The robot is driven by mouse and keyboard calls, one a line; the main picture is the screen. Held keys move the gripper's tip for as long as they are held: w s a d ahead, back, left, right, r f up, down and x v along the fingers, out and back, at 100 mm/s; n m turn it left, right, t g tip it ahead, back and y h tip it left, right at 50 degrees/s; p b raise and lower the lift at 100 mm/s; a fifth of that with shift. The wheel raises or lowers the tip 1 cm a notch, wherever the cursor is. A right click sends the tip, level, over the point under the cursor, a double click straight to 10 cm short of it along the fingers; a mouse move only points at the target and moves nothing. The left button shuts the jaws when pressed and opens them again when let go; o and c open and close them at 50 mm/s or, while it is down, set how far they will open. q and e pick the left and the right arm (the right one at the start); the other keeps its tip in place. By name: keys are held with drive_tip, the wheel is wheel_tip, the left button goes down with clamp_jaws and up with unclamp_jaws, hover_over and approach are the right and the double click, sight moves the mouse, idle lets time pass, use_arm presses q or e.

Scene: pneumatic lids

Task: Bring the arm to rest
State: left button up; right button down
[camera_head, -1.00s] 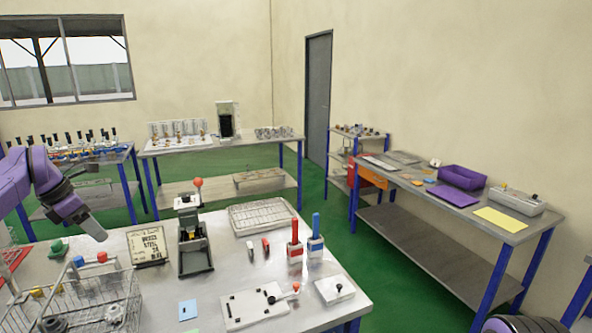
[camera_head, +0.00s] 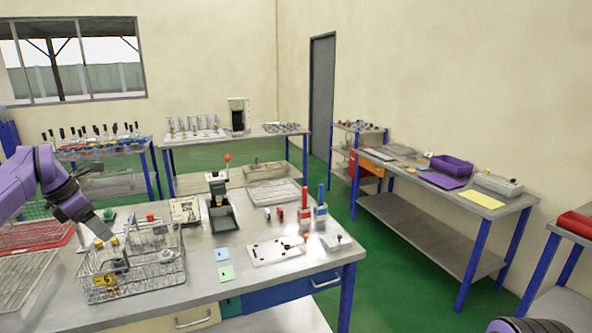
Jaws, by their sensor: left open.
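My left arm comes in from the left, and its gripper (camera_head: 101,229) points down and to the right. The gripper is open, and nothing shows between its fingers. In the picture it overlaps the back left corner of a wire basket (camera_head: 168,268), and I cannot tell how far above the basket it is. The basket stands on the near metal table (camera_head: 190,290) and holds several small parts. My right gripper is not in view; only a purple and dark piece of me shows at the bottom right edge.
A red tray (camera_head: 35,238) lies at left. Green floor (camera_head: 400,275) is free between the tables.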

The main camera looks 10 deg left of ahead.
use_arm(q)
drive_tip(key=w+d+f+y+b, duration=0.1)
drive_tip(key=w+d+f+y, duration=0.15)
drive_tip(key=f+y, duration=0.3)
drive_tip(key=w+d+f+y, duration=0.1)
drive_tip(key=d+f+y, duration=0.3)
drive_tip(key=f, duration=0.3)
drive_tip(key=s+d+f+m+t+b, duration=0.4)
drive_tip(key=d+f+m, duration=0.75)
drive_tip(key=f, duration=0.75)
drive_tip(key=s+d+f+m+h, duration=0.3)
drive_tip(key=s+d+f+m, duration=0.35)
drive_tip(key=s+f, duration=0.7)
drive_tip(key=s+f+m+g+b, duration=0.1)
drive_tip(key=s+f+m+g, duration=0.1)
drive_tip(key=s, duration=0.9)
drive_tip(key=s+f+m+g+b, duration=0.2)
drive_tip(key=s+f, duration=0.2)
drive_tip(key=s, duration=0.8)
drive_tip(key=shift+s+f+m+h+b, duration=0.25)
drive_tip(key=shift+f+m+h+b, duration=0.05)
drive_tip(key=shift+m+h, duration=0.1)
